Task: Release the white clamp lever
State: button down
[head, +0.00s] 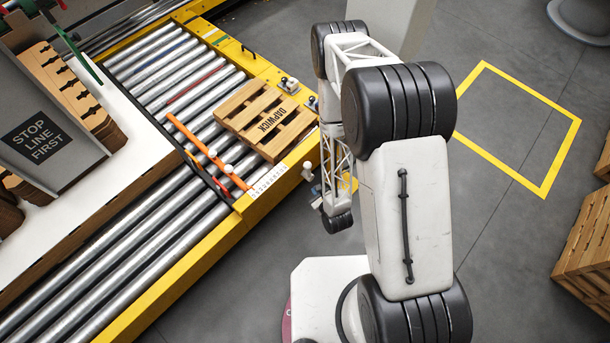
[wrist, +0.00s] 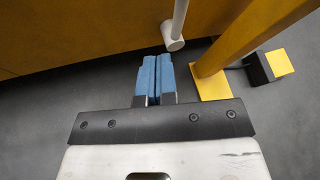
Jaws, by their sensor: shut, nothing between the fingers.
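The white clamp lever (wrist: 179,18) shows at the top of the wrist view as a white rod ending in a round knob, beside the yellow conveyor side. In the head view, a small white knob (head: 307,171) at the conveyor's near edge looks like its end. My gripper (wrist: 157,60) is shut and empty, its blue finger pads pressed together. The fingertips are just below and left of the knob in the wrist view; I cannot tell whether they touch it. In the head view my arm partly hides this area and the fingers are hard to make out.
A wooden pallet (head: 265,118) lies on the rollers (head: 150,215), beside an orange bar (head: 190,137) with white knobs. A yellow post (wrist: 213,60) stands close right of my fingers.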

jog(key=a+r+n+g+h, duration=0.3)
jog(key=a+r+h, duration=0.2)
jog(key=a+h, duration=0.5)
jog(key=shift+s+a+g+h, duration=0.15)
jog(key=shift+a+g+h, duration=0.25)
jog(key=shift+a, duration=0.1)
jog(key=shift+d, duration=0.1)
dwell(0.3)
jog(key=w+d+r+x, duration=0.1)
jog(key=r+x, duration=0.1)
jog(key=x, duration=1)
jog(key=shift+w, duration=0.45)
jog(key=shift+d, duration=0.1)
jog(key=shift+w, duration=0.1)
